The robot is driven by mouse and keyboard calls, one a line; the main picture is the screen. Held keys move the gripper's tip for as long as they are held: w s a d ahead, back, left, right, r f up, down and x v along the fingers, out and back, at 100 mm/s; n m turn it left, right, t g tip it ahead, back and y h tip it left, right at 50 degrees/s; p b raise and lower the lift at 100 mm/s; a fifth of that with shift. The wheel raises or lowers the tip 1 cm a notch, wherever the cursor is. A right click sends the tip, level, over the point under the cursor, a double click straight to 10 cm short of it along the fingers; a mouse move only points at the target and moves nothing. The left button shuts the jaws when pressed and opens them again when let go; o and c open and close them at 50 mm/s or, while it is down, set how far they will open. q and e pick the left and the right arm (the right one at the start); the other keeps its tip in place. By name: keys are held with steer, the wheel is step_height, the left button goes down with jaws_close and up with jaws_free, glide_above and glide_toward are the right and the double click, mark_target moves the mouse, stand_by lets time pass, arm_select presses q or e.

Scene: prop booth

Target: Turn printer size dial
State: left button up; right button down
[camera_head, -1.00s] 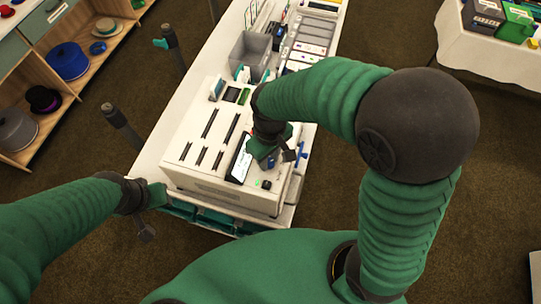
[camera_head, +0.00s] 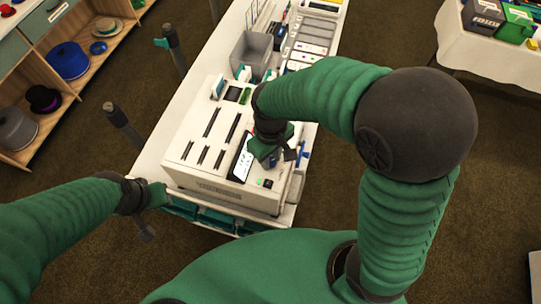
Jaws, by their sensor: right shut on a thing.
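The printer (camera_head: 213,190) is a white box at the near end of the long white table, with dark slots on top and a lit screen (camera_head: 243,165) on its right part. My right gripper (camera_head: 275,157) is over the printer's top, just right of the screen, and is shut on the size dial, which the gripper hides almost wholly. My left gripper (camera_head: 152,205) is off the printer's near left corner, apart from it; its fingers are too small and dark to tell open or shut.
A grey bin (camera_head: 250,52) and several trays (camera_head: 312,40) stand farther along the table. Dark posts (camera_head: 122,125) rise along its left side. Shelves with hats (camera_head: 68,62) are at the left. Another white table (camera_head: 487,55) with boxes is at the upper right. Brown carpet lies between.

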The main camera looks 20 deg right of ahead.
mark_target(271, 160)
stand_by(0.7)
steer(key=c, duration=1.1)
jaws_free()
step_height(271, 160, up, 17)
steer(key=shift+w+f, duration=0.1)
